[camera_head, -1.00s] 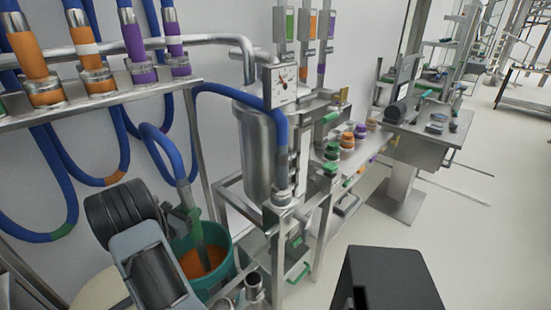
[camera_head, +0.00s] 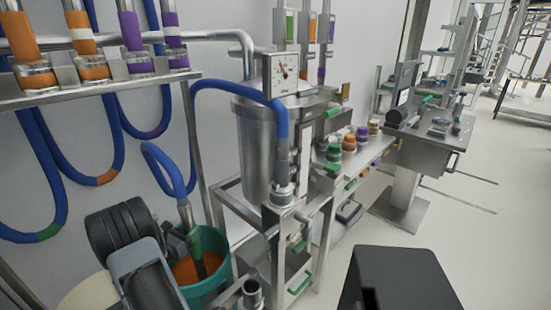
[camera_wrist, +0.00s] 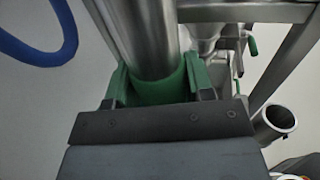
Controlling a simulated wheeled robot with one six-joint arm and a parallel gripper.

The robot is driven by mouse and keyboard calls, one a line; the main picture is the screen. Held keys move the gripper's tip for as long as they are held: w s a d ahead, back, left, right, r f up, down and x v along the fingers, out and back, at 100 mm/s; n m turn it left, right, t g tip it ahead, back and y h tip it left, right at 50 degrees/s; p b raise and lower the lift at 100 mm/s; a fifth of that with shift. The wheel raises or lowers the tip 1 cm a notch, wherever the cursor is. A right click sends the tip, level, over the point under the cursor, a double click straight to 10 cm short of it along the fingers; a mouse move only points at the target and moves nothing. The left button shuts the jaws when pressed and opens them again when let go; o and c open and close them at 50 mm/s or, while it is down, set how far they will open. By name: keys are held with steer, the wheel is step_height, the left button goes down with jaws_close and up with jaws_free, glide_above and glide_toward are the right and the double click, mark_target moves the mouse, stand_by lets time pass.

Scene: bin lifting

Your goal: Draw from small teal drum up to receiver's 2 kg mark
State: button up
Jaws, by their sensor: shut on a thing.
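The teal drum (camera_head: 220,284) stands open at the lower left, with orange material inside. My gripper (camera_head: 195,238) is shut on the green grip of a metal suction lance (camera_head: 184,213) above the drum. The lance's lower end goes down into the drum, at or in the orange material; how deep, I cannot tell. In the wrist view my gripper (camera_wrist: 157,85) has green fingers on both sides of the lance's green collar. A blue hose (camera_head: 166,165) rises from the lance. The steel receiver (camera_head: 258,150) stands in the middle with a dial gauge (camera_head: 283,74). Its reading is too small to tell.
A rack (camera_head: 100,88) of orange- and purple-banded hose couplings is at upper left, its blue hoses looping down. A steel frame stands beside the drum. A bench with coloured jars (camera_head: 349,141) and a machine table (camera_head: 424,150) are to the right. Floor at right is clear.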

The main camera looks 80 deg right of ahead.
mark_target(197, 256)
steer(key=shift+f+b, duration=5.15)
steer(key=shift+f, duration=1.6)
stand_by(1.2)
